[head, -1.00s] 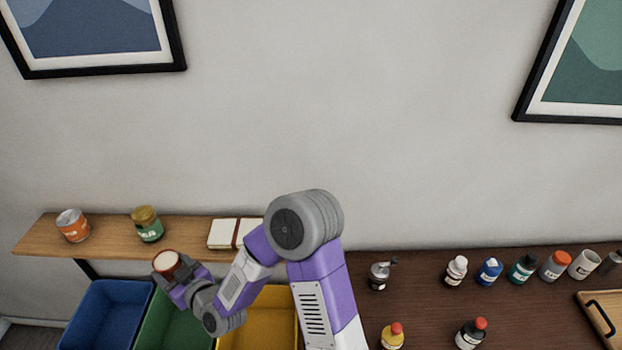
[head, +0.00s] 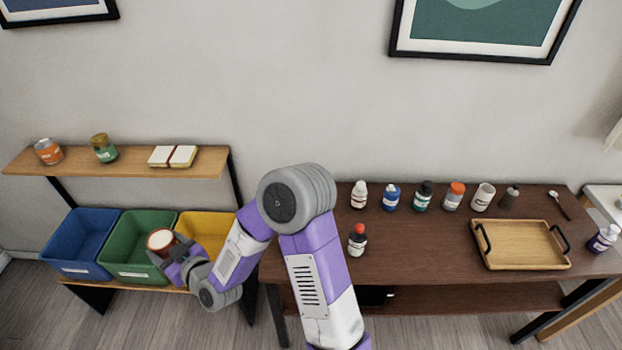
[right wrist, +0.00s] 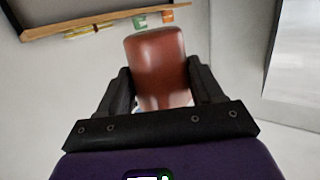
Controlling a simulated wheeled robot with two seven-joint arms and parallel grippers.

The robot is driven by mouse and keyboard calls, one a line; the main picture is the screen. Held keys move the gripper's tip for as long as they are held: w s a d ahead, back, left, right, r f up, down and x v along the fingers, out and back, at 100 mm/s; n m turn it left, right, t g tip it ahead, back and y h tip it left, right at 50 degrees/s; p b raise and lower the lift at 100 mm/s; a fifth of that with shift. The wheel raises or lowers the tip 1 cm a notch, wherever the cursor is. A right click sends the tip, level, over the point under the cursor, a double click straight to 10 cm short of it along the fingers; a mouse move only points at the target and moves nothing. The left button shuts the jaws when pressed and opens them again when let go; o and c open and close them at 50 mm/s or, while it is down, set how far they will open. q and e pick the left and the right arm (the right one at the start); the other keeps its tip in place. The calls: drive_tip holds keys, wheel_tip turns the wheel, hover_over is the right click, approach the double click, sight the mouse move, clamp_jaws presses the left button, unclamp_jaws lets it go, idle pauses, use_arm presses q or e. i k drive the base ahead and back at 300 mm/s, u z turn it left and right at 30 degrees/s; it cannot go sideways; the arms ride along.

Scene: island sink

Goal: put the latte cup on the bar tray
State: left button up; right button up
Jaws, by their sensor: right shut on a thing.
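The latte cup (head: 160,240) is reddish brown with a pale top. It is held upright in my right gripper (head: 169,252), in front of the green bin in the head view. In the right wrist view the brown cup (right wrist: 156,62) sits between the two black fingers of the right gripper (right wrist: 160,88), which touch its sides. The bar tray (head: 520,262) is a light wooden tray with black handles on the dark table at the right, well apart from the cup. It looks empty. My left gripper is not in view.
Blue (head: 80,272), green (head: 135,275) and yellow (head: 205,222) bins stand under a wooden shelf (head: 125,162) with cans and an open book. Several bottles (head: 422,195) line the back of the dark table (head: 410,250). A red-capped bottle (head: 356,240) stands nearer. The table's middle is clear.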

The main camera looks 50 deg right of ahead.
sight(542, 251)
drive_tip(key=u, duration=1.2)
drive_tip(key=k, duration=2.75)
drive_tip(key=z, duration=2.5)
